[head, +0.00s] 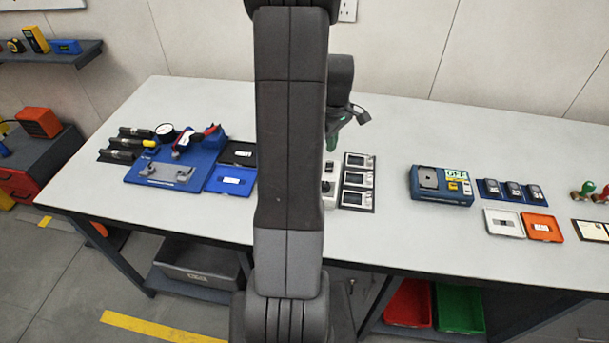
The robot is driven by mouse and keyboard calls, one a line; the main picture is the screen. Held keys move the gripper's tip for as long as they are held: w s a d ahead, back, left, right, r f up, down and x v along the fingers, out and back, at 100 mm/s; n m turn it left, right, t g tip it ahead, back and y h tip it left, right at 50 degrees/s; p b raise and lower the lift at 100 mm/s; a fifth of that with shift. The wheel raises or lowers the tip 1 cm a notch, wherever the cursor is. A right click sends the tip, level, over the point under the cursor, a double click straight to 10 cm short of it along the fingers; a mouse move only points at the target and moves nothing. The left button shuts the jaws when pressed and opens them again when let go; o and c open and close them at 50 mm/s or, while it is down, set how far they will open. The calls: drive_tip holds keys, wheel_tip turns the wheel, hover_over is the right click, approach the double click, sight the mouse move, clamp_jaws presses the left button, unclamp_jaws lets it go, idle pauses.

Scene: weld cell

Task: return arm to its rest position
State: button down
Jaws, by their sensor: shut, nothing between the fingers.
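My arm stands upright in the middle of the head view and covers part of the workbench (400,130). My gripper (332,142) shows just right of the arm link, over the bench, with dark and green parts pointing down. It is shut and holds nothing. Part of the wrist is hidden behind the arm. The gripper appears above a light box with a knob (329,186) and a panel of several small dark-screened units (358,182); the height between them is hard to tell.
A blue fixture (150,172), a blue tray (222,186) and dark cylinders (128,146) are on the left. A blue device marked OFF (440,190), a white tray (503,226) and an orange tray (556,236) are on the right. The bench's back right is clear.

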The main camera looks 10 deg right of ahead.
wheel_tip(320, 180, up, 2)
drive_tip(key=shift+r+p, duration=0.1)
drive_tip(key=shift+p, duration=0.4)
drive_tip(key=shift+f, duration=0.25)
